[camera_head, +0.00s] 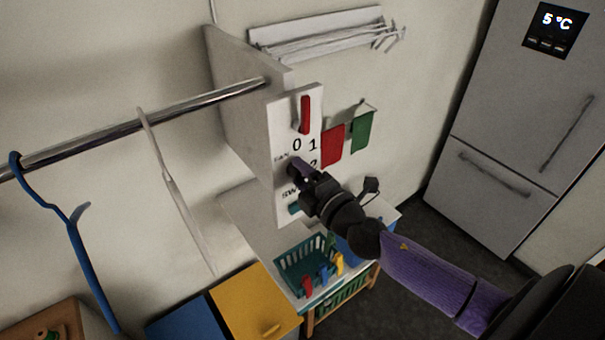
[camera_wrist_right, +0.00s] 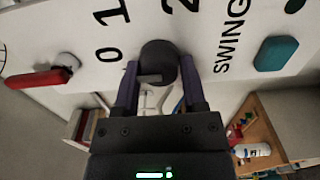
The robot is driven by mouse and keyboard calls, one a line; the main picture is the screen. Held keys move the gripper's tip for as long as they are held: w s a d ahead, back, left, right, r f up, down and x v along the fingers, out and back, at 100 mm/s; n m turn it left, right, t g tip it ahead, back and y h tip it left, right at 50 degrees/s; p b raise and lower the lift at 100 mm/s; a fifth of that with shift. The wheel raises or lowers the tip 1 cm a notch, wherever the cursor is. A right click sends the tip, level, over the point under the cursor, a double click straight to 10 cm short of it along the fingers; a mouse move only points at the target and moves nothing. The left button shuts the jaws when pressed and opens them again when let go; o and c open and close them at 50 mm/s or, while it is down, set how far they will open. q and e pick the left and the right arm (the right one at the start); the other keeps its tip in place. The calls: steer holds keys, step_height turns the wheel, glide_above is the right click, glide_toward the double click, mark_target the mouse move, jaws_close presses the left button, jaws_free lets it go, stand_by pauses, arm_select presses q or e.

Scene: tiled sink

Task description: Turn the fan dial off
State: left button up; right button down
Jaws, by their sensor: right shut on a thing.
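The fan dial (camera_wrist_right: 158,57) is a dark round knob on a white panel (camera_head: 284,112) with the marks 0, 1 and 2 beside it. My right gripper (camera_wrist_right: 158,88) is shut on the dial, with one purple finger on each side of it in the right wrist view. In the head view the same gripper (camera_head: 299,170) reaches the panel from the lower right and hides most of the dial. I cannot tell which number the dial points to. My left gripper is not in view.
A red lever (camera_head: 305,113) sits above the dial, and a teal switch (camera_wrist_right: 276,53) sits by the word SWING. Below the panel stand a green basket (camera_head: 290,262) and a yellow box (camera_head: 254,305). A rail (camera_head: 100,137) with hangers runs left. A fridge (camera_head: 525,120) stands right.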

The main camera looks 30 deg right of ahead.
stand_by(0.4)
steer(key=shift+c, duration=0.8)
jaws_free()
steer(key=s+b, duration=0.3)
steer(key=s, duration=0.7)
steer(key=shift+d, duration=0.35)
steer(key=shift+f, duration=0.1)
